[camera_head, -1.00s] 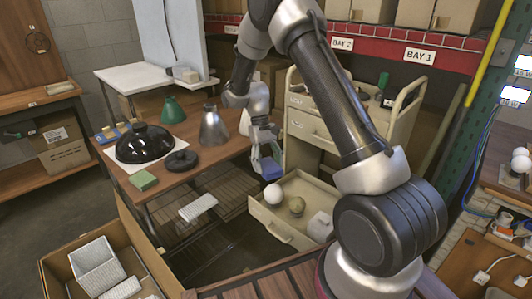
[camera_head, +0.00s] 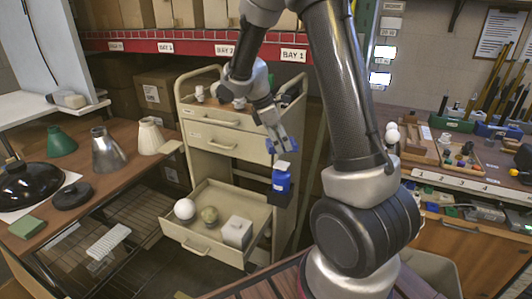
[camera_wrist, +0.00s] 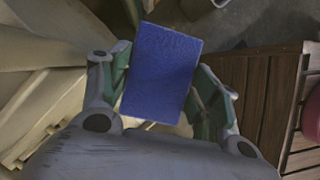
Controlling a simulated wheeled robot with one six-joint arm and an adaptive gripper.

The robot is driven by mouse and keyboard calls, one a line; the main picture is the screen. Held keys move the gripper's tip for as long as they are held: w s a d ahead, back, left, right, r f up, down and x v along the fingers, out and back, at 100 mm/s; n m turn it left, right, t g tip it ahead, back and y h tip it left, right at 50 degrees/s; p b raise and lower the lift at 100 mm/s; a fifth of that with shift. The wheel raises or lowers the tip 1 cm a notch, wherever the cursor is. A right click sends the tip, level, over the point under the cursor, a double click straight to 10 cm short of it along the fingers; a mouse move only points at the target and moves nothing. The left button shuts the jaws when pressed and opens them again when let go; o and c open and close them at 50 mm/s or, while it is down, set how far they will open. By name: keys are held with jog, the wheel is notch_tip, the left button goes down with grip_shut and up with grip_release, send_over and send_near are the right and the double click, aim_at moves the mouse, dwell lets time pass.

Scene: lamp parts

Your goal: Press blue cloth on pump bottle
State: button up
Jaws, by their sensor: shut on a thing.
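The blue cloth (camera_wrist: 162,72) is a flat blue rectangle. My gripper (camera_wrist: 160,95) is shut on it, with a green-lined finger at each side. In the head view my gripper (camera_head: 278,146) points down beside the cart with the cloth (camera_head: 286,145) at its tips. The pump bottle (camera_head: 281,180) is blue with a whitish pump head and stands upright at the cart's right side, just below the gripper. A small gap seems to show between cloth and pump head; contact cannot be told. The bottle cannot be made out in the wrist view.
The beige cart (camera_head: 215,145) has an open lower drawer (camera_head: 200,245) holding a white ball, a greenish ball and a white block. A wooden table (camera_head: 120,170) with lamp shades stands left. A cluttered workbench (camera_head: 460,180) stands right.

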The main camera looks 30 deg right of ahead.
aim_at(283, 164)
jog(key=shift+s+d+r+n+t, duration=0.1)
jog(key=shift+n+t, duration=0.1)
jog(key=shift+n, duration=0.3)
jog(key=shift+s+d+r+n+t, duration=0.1)
jog(key=shift+n+t, duration=0.1)
jog(key=shift+n, duration=0.3)
jog(key=shift+f, duration=0.25)
jog(key=shift+w+f, duration=0.1)
jog(key=shift+f, duration=2.6)
jog(key=shift+f, duration=0.8)
jog(key=shift+r, duration=3.55)
